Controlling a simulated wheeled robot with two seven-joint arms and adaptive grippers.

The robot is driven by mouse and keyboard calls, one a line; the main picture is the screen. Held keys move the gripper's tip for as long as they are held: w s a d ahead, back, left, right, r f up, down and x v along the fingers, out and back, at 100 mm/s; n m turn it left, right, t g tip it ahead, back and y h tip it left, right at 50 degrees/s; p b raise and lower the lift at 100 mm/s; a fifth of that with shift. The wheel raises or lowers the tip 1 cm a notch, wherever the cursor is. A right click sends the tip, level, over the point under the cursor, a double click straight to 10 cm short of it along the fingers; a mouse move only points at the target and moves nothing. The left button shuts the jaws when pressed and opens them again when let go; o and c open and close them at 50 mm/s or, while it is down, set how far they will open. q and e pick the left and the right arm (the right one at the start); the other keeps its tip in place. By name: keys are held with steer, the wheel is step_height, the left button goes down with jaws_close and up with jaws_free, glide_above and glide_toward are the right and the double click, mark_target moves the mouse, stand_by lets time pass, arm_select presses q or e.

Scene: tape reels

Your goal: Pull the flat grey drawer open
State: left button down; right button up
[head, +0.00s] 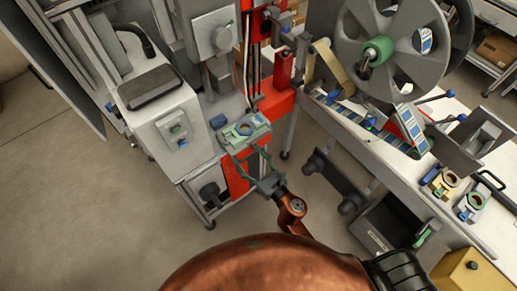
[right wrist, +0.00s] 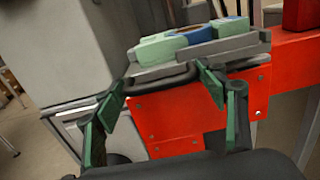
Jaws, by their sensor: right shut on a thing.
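The flat grey drawer (head: 263,136) is a thin tray at the front of the grey and red machine, with a pale green and blue fixture on top. It also shows in the right wrist view (right wrist: 232,48), with a dark curved handle (right wrist: 160,81) on its front edge. My right gripper (head: 252,156) is at this front edge. The drawer's inside is not visible. My left gripper is not in view.
A red machine panel (right wrist: 190,112) lies just below the drawer. A grey cabinet (head: 165,115) stands to the left. On the right a white bench (head: 365,146) carries a large grey reel (head: 400,62). The floor (head: 120,205) in front of the cabinet is clear.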

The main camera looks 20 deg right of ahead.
steer(key=shift+s+a, duration=0.25)
steer(key=shift+a, duration=0.4)
steer(key=o, duration=1.4)
steer(key=shift+d, duration=0.1)
steer(key=v, duration=1.2)
steer(key=shift+r, duration=0.1)
